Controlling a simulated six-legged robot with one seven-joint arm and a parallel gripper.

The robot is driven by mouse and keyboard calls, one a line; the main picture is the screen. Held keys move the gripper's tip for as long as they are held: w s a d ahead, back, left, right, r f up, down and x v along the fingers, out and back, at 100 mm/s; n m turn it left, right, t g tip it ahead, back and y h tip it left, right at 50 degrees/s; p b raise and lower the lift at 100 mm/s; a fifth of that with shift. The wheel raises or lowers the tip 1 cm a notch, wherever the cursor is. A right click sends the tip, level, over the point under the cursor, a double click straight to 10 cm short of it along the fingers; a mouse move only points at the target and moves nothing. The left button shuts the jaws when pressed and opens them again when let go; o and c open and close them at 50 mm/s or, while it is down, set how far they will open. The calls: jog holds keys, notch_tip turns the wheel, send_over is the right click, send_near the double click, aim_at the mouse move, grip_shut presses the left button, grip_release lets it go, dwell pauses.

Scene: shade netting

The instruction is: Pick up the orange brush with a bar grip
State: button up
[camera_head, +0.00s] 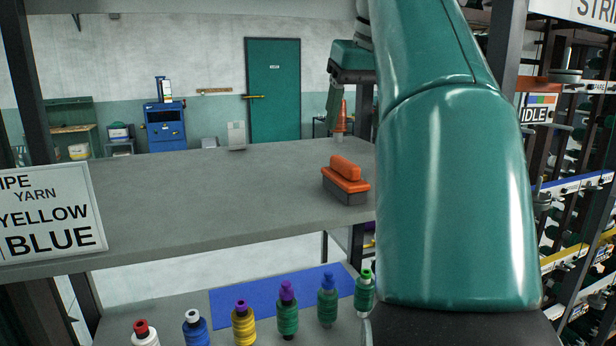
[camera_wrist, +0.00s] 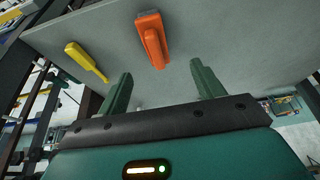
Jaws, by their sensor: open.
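The orange brush (camera_head: 346,180) sits on the grey upper shelf, near its right part, left of my arm in the head view. It has an orange bar grip on top and a grey lower part. In the wrist view the brush (camera_wrist: 152,40) lies beyond my fingertips, between their lines and nearer the left finger. My gripper (camera_wrist: 162,68) is open, with its two green fingers apart and nothing between them. In the head view one finger shows at upper centre, above the shelf; the rest is largely hidden by my arm.
A yellow-handled tool (camera_wrist: 84,60) lies on the same surface, left of the brush. Below the grey shelf (camera_head: 190,190) stand several yarn spools (camera_head: 288,315) by a blue mat (camera_head: 240,297). A sign (camera_head: 50,215) hangs at left. The shelf's left and middle are clear.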

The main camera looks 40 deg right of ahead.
aim_at(347, 162)
jog(key=x, duration=0.8)
jog(key=shift+s+d, duration=0.15)
jog(key=shift+d, duration=0.25)
jog(key=shift+x, duration=2.8)
jog(key=shift+d+r, duration=0.1)
jog(key=shift+d, duration=0.05)
jog(key=c, duration=1.1)
